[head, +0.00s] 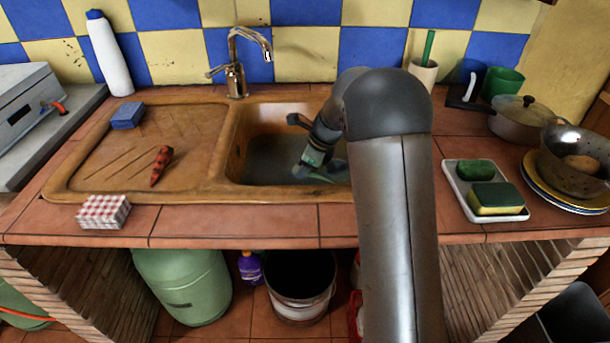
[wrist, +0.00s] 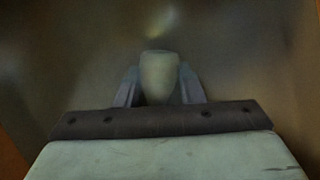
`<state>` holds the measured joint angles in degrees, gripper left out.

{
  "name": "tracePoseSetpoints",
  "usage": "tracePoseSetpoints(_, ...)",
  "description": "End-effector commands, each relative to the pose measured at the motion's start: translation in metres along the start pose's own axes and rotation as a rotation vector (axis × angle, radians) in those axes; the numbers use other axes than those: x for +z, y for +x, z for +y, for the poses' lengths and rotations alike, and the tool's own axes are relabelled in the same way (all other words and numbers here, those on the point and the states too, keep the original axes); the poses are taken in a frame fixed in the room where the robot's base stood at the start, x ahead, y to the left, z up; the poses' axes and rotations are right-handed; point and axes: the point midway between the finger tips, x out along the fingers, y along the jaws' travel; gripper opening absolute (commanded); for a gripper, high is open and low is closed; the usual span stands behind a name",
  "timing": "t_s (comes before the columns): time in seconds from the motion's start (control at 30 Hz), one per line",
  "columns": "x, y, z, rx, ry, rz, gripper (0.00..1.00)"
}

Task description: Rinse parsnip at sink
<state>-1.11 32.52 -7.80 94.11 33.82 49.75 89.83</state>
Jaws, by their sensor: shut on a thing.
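The sink (head: 225,165) is a brown basin with a ribbed drainboard on its left; its inside looks dark and murky. A metal tap (head: 235,80) stands behind it, with no stream visible from the spout. My gripper (head: 322,172) is low inside the basin, toward its right side. In the wrist view my gripper (wrist: 160,88) is shut on a pale, blunt, rounded thing, which looks like the parsnip (wrist: 160,75). In the head view my arm and gripper mostly hide it. I cannot tell whether it touches the basin floor.
A red, dark-spotted tapered thing (head: 161,167) and a blue sponge (head: 128,115) lie on the drainboard. A checked box (head: 104,212) sits at the front left. A tray (head: 458,205) with sponges, a pot (head: 520,122) and a metal bowl (head: 566,168) on plates stand right.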

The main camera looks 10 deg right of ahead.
Motion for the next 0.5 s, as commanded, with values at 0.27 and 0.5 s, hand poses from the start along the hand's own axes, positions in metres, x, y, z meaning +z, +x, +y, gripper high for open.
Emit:
tracePoseSetpoints(0.27, 0.007, -0.017, 0.0, 0.0, 0.0, 0.0, 0.12)
tracePoseSetpoints(0.5, 0.015, -0.035, 0.0, 0.0, 0.0, 0.0, 0.12)
